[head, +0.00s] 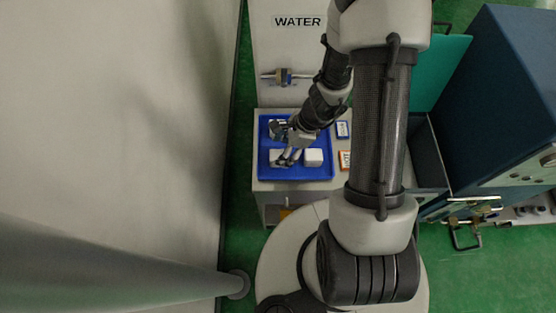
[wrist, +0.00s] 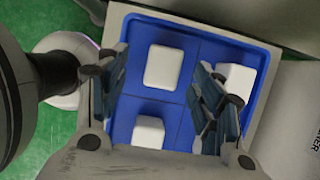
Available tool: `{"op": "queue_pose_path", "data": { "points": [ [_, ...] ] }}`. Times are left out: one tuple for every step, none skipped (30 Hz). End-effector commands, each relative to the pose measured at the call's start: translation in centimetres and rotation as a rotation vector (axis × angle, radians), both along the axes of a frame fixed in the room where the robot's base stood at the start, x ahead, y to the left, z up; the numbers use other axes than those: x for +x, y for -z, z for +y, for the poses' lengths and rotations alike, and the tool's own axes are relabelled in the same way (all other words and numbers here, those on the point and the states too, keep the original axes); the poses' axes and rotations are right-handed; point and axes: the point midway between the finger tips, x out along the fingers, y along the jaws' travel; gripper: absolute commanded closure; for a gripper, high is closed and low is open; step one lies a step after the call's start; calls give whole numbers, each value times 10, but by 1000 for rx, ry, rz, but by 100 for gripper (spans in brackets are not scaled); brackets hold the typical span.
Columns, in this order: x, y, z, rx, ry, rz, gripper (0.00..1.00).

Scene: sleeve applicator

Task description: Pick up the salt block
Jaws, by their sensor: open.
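A blue tray (head: 325,173) on a bench holds three white blocks; no label tells which is salt. One block (wrist: 163,67) is between the spread fingers of my gripper (wrist: 161,60) in the wrist view, with blue floor visible on both sides of it. A second block (wrist: 148,130) is nearer the palm. A third (wrist: 237,78) is partly behind the right finger. The lower-right block (head: 313,157) is clear. Height above the tray is hard to judge.
A panel marked WATER (head: 297,21) stands behind the bench with a metal valve (head: 285,77). Two small cards, one blue-edged (head: 342,129) and one orange (head: 345,161), are right of the tray. A dark blue cabinet (head: 510,90) stands at the right. Low tray walls surround the blocks.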

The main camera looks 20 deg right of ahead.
Motion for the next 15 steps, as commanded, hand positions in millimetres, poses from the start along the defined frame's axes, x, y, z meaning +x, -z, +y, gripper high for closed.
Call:
{"op": "queue_pose_path", "data": {
  "points": [
    [0,3,1,0,0,0,39],
    [1,4,1,0,0,0,39],
    [1,7,1,0,0,0,39],
    [2,11,2,0,0,0,39],
    [3,15,2,0,0,1,39],
    [4,22,3,0,1,1,39],
    [5,27,3,1,0,2,39],
    [7,32,4,1,-1,2,39],
    [8,38,4,0,1,1,39],
    [9,42,6,0,0,1,39],
    [9,46,8,0,-2,1,39],
    [10,49,10,0,-1,1,39],
    [10,51,11,0,0,1,39],
    [10,52,11,0,-1,1,39],
    [11,53,12,0,-1,0,39]
  ]
}}
